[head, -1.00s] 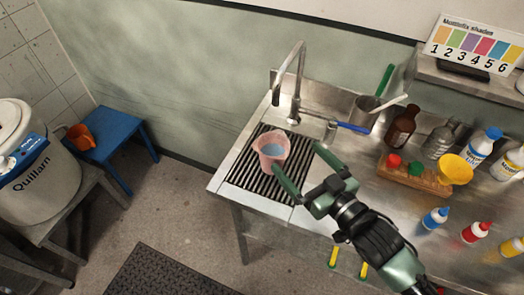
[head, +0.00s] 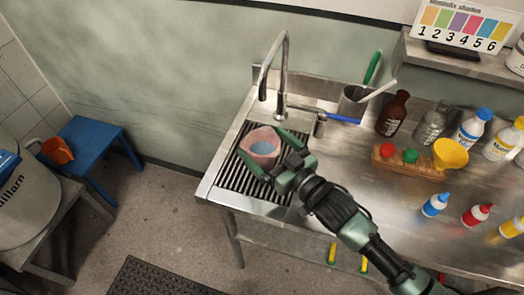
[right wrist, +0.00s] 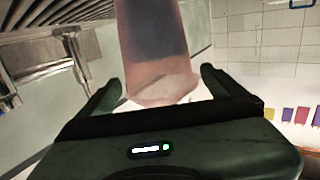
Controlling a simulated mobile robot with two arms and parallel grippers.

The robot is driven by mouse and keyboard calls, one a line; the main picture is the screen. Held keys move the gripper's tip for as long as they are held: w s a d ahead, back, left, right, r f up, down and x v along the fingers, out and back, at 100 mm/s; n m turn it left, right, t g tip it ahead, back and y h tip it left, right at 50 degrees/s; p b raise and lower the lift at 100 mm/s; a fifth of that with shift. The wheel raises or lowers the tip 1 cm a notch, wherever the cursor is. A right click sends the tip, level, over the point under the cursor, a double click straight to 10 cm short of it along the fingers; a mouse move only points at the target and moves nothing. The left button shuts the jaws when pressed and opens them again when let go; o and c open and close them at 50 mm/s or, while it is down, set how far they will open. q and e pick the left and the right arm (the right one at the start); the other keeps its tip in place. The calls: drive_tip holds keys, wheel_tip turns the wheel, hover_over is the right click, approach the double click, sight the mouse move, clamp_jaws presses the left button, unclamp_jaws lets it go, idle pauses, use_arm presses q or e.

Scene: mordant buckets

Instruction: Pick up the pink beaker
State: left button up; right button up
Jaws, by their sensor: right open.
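The pink beaker (head: 260,144) stands upright on the black ribbed drain mat (head: 236,180) beside the sink tap, with bluish liquid showing inside. My right gripper (head: 262,154) is open, with its fingers at either side of the beaker. In the right wrist view, the beaker (right wrist: 156,55) fills the upper middle, between and beyond the two open fingertips (right wrist: 160,88). Whether a finger touches it cannot be told. My left gripper is not in view.
The tap (head: 284,75) rises behind the beaker. A metal cup (head: 352,102) with tools, a brown bottle (head: 392,115) and a wooden rack (head: 415,164) stand to the right. A blue stool (head: 88,137) with an orange scoop (head: 57,151) is at left.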

drive_tip(key=shift+w+a, duration=0.45)
drive_tip(key=shift+w, duration=0.1)
drive_tip(key=c, duration=1.8)
clamp_jaws()
drive_tip(key=shift+r, duration=0.1)
